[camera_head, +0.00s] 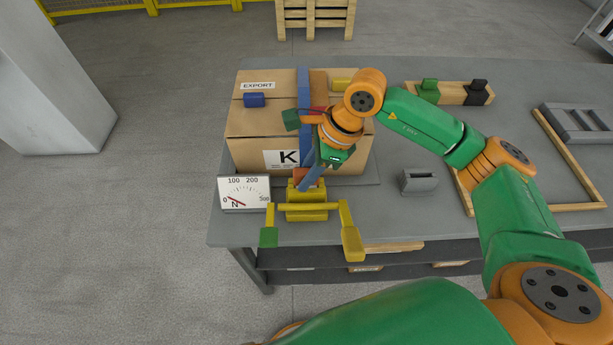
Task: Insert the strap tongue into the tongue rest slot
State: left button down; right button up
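A blue strap (304,88) runs over the top and down the front of a cardboard carton (245,118). A blue strap end, which looks like the tongue (313,174), slants from below my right gripper (321,166) down to a yellow tensioner (306,213) at the carton's front. My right gripper is in front of the carton; its fingertips are mostly hidden, so I cannot tell whether they hold the strap. A small grey slotted block (418,182), possibly the tongue rest, stands on the table to the right, apart from the gripper. My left gripper is out of view.
A dial gauge (244,193) stands left of the tensioner, whose two yellow arms spread toward the front edge. A wooden holder (453,97) with green and black pieces is behind. A wooden frame (573,151) lies right. Bare grey table (395,215) surrounds the slotted block.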

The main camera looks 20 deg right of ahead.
grip_shut()
